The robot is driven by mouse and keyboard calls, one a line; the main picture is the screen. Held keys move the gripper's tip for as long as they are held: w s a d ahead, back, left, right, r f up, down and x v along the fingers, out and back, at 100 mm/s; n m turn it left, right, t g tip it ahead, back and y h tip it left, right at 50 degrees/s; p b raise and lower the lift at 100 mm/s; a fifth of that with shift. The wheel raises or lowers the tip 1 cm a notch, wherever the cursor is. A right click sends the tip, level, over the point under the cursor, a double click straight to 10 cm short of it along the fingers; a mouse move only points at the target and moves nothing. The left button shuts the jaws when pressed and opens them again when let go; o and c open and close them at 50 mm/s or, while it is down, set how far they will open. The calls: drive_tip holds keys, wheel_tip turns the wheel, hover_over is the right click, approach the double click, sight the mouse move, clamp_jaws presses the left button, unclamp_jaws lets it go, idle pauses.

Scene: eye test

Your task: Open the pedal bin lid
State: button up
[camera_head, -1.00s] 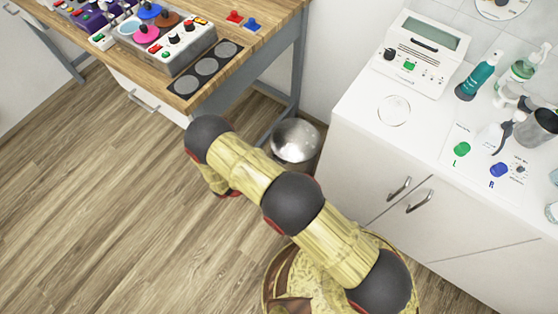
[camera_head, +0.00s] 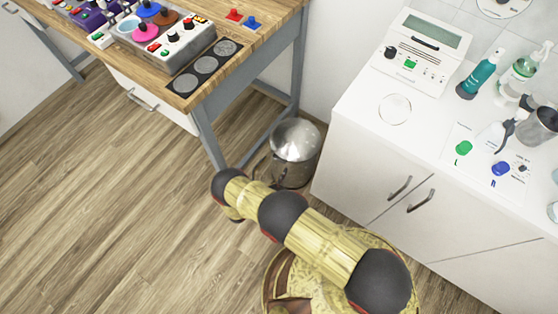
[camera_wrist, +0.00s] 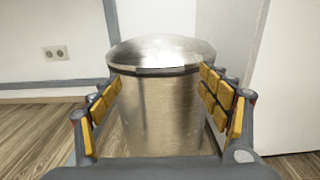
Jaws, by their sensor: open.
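The pedal bin (camera_head: 296,152) is a metal cylinder with a domed lid (camera_head: 296,138). It stands on the floor between the workbench and the white cabinet. In the wrist view the bin (camera_wrist: 160,115) fills the middle, upright, with its lid (camera_wrist: 160,52) lying shut on top. My gripper (camera_wrist: 167,105) is open, with one yellow-padded finger on each side of the bin's picture. I cannot tell whether the fingers touch the bin. The pedal does not show clearly. In the head view my arm hides the gripper.
The wooden workbench (camera_head: 255,50) with grey legs stands left of the bin. The white cabinet (camera_head: 350,170) stands close on the bin's right, bottles and a device on its top. A wall (camera_wrist: 60,30) with a socket is behind. The wooden floor (camera_head: 110,210) at left is clear.

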sight(279, 159)
drive_tip(key=shift+b+x, duration=0.4)
drive_tip(key=shift+x, duration=1.75)
drive_tip(key=shift+c, duration=0.2)
drive_tip(key=shift+d, duration=0.15)
drive_tip(key=c, duration=1.7)
